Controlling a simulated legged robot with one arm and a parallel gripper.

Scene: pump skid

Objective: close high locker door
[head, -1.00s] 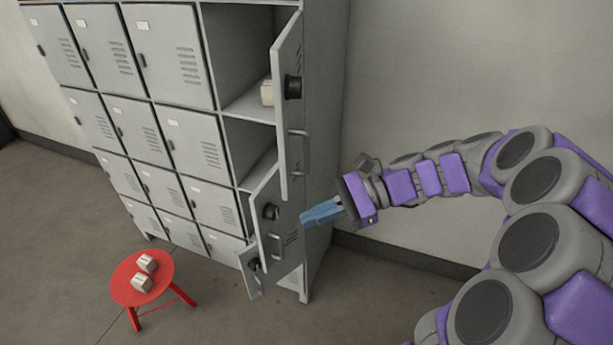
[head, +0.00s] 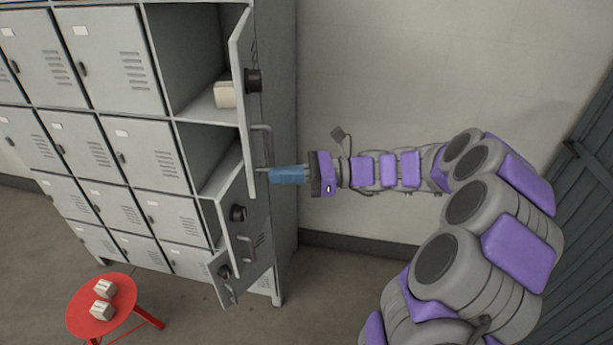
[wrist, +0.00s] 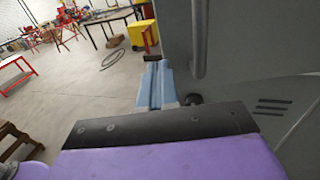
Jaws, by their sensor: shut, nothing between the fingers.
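The high locker door (head: 242,105) is grey and stands open at the top of the right column, seen nearly edge-on in the head view. It has a dark round knob (head: 254,81) and a bar handle (head: 262,150). My gripper (head: 272,174) is shut and empty, its blue fingers just right of the door's lower end, close below the handle. In the wrist view the blue fingers (wrist: 155,85) point past a grey vertical bar (wrist: 199,40) on a grey panel. Whether the fingertips touch the door I cannot tell.
Two lower doors in the same column, a middle one (head: 238,225) and a bottom one (head: 222,278), also stand open. A white box (head: 225,94) sits inside the high locker. A red stool (head: 88,318) with two white boxes stands on the floor at lower left.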

